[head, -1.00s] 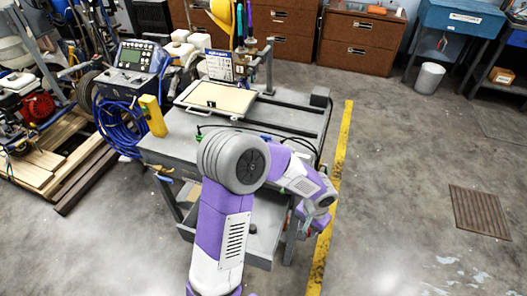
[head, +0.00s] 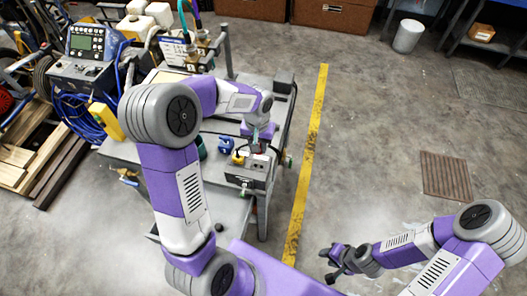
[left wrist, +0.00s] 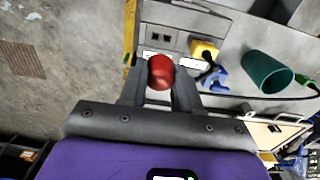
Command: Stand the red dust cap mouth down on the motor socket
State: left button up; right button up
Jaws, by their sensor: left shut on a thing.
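The red dust cap (left wrist: 160,72) is between the fingers of my left gripper (left wrist: 160,92) in the left wrist view. My left gripper is shut on it, above the cart. In the head view my left gripper (head: 262,140) is small, close to a grey box (head: 250,174) at the cart's right end. The box (left wrist: 165,38) also shows in the left wrist view, with small dark square openings on its face. I cannot tell which part is the motor socket. My right gripper (head: 328,265) is empty and looks open, out over the floor at lower right.
A yellow piece (left wrist: 205,49) and a blue piece (left wrist: 213,77) are beside the grey box. A green cup (left wrist: 268,72) lies further right in the left wrist view. A control unit (head: 86,62) stands left of the cart.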

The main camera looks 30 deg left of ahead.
pick_arm(q)
send_over(258, 166)
notch_tip(258, 166, down, 5)
jog(key=shift+s+d+r+b, duration=0.1)
jog(key=shift+s+b, duration=0.05)
jog(key=shift+b, duration=0.25)
jog(key=shift+f, duration=2.4)
jog(key=shift+b, duration=0.3)
jog(key=shift+f, duration=0.2)
jog(key=o, duration=1)
jog(key=shift+r, duration=0.1)
jog(key=shift+r, duration=0.1)
jog(key=shift+r, duration=0.3)
notch_tip(258, 166, up, 12)
jog(key=shift+f+p, duration=0.2)
jog(key=shift+p, duration=0.65)
